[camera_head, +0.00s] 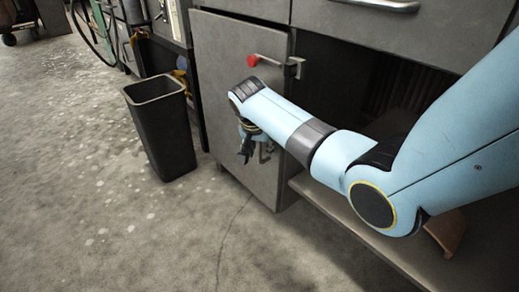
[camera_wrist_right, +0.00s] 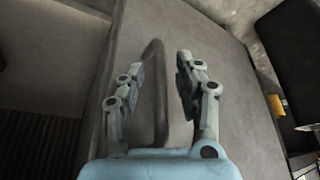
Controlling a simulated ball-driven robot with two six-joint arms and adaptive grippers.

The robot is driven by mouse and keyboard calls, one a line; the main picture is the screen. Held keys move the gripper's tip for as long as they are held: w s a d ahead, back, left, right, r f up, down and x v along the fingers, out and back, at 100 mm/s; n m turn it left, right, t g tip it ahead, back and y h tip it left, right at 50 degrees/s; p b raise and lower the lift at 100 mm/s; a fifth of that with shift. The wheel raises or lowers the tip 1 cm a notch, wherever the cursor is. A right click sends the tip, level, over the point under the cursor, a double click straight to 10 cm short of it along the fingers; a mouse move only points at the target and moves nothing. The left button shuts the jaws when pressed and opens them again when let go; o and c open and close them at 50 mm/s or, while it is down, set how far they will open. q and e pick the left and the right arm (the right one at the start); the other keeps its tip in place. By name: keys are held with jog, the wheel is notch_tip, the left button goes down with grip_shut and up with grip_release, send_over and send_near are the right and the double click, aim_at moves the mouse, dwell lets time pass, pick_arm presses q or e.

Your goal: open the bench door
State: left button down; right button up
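The grey bench door (camera_head: 222,60) stands at the middle of the head view, swung away from the dark opening (camera_head: 335,85) to its right. It has a red-tipped latch (camera_head: 265,62) near the top. My right gripper (camera_head: 246,152) is in front of the door's face, partly hidden by my own arm. In the right wrist view the two fingers of the gripper (camera_wrist_right: 158,78) are apart, one on each side of the door's grey bar handle (camera_wrist_right: 155,100). A gap shows on the right side of the handle; contact on the left is unclear. My left gripper is out of view.
A black bin (camera_head: 162,130) stands on the floor just left of the door. A drawer with a metal handle (camera_head: 385,4) is above the opening. A low shelf (camera_head: 345,225) runs below it. The floor in front is clear.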

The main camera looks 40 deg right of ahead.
grip_shut()
dwell(0.3)
